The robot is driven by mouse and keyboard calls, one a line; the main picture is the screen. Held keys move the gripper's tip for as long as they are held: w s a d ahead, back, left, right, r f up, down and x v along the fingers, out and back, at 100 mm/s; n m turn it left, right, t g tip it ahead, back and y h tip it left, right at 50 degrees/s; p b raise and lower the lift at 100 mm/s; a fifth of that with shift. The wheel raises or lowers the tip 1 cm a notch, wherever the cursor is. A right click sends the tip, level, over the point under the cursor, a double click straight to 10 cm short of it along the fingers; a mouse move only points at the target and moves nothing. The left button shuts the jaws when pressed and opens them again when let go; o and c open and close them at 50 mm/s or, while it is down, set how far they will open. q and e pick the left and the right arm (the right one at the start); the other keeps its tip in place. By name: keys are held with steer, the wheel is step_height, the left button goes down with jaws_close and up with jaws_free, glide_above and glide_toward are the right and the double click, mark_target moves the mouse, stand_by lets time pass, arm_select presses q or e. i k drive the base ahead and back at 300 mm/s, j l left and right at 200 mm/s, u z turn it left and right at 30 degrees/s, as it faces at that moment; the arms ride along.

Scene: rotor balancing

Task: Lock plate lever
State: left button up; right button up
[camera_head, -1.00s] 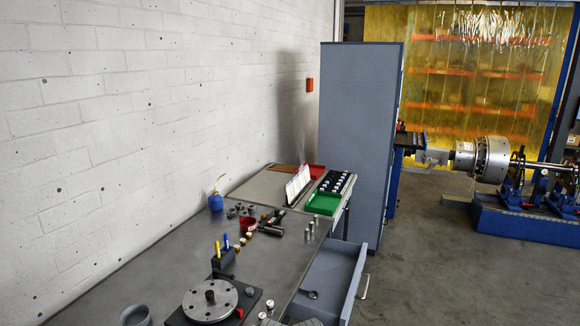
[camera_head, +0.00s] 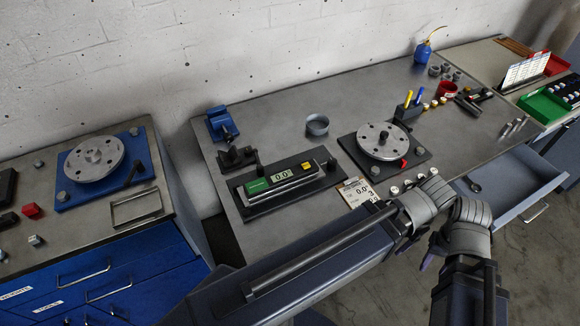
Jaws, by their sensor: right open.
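A blue base plate (camera_head: 70,192) on the left bench carries a grey disc (camera_head: 94,158) with holes, and a black lever (camera_head: 135,172) stands at the plate's right. On the middle bench a dark plate (camera_head: 418,156) carries a similar disc (camera_head: 384,140), with a small red lever (camera_head: 404,163) at its front right. Which lever is meant cannot be told. My left gripper does not show.
A level with a green display (camera_head: 283,178), a blue vise (camera_head: 220,122) and a grey cup (camera_head: 317,125) stand on the middle bench. An open drawer (camera_head: 512,190) sticks out at the right. A gap separates the two benches.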

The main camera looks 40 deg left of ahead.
mark_target(260, 169)
steer(key=u, duration=1.75)
steer(key=j+u, duration=0.3)
steer(key=i+j+u, duration=0.1)
steer(key=j+u, duration=0.2)
